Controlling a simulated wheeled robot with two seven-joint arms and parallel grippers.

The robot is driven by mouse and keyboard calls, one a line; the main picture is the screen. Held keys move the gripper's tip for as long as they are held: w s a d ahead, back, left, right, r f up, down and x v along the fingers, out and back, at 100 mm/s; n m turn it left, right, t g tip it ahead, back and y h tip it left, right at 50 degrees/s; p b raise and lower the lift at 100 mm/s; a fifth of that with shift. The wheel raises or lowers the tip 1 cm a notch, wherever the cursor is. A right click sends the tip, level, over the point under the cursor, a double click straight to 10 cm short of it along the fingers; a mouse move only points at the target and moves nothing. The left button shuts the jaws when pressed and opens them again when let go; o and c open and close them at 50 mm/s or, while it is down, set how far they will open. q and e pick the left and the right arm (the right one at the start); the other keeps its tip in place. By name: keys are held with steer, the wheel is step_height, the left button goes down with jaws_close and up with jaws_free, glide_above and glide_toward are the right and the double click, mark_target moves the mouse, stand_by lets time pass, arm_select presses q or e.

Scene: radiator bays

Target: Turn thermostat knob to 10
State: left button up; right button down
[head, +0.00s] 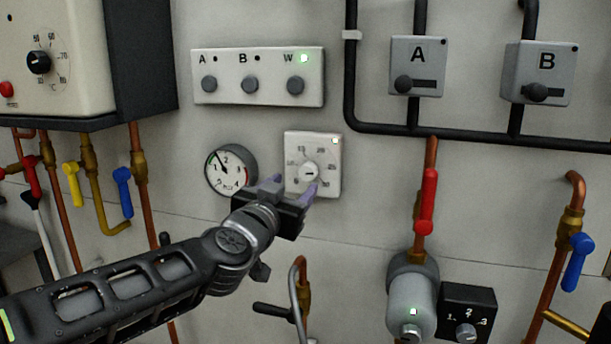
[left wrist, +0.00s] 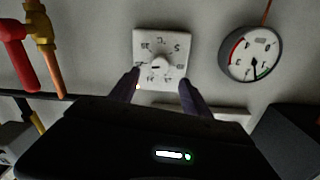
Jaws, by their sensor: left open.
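The thermostat is a white square wall plate (head: 325,186) with a ring of printed numbers and a small lit lamp in its upper right corner. Its round white knob (head: 308,173) sits in the middle, with a short dark mark that lies roughly level. My left gripper (head: 293,188) is open at the lower front of the plate, its fingers pointing at the wall. In the left wrist view the plate (left wrist: 142,38) appears upside down, and the knob (left wrist: 159,64) lies between the two spread fingers, apart from both. The gripper hides part of the lower dial. My right gripper is not seen.
A pressure gauge (head: 231,170) is just left of the thermostat. A switch panel (head: 225,96) marked A, B, W is above. Black pipes with boxes A (head: 418,52) and B (head: 556,60) run at the right. A red-handled valve (head: 428,200) and a grey pump (head: 412,290) are lower right.

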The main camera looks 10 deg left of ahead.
mark_target(306, 174)
arm_select(q)
steer(key=shift+w, duration=0.15)
steer(key=w, duration=0.2)
steer(key=w+b, duration=0.1)
steer(key=w, duration=0.3)
steer(key=shift+w+d+f, duration=0.1)
steer(key=shift+w+d, duration=0.1)
steer(key=shift+d, duration=0.1)
steer(key=shift+w, duration=0.6)
jaws_close()
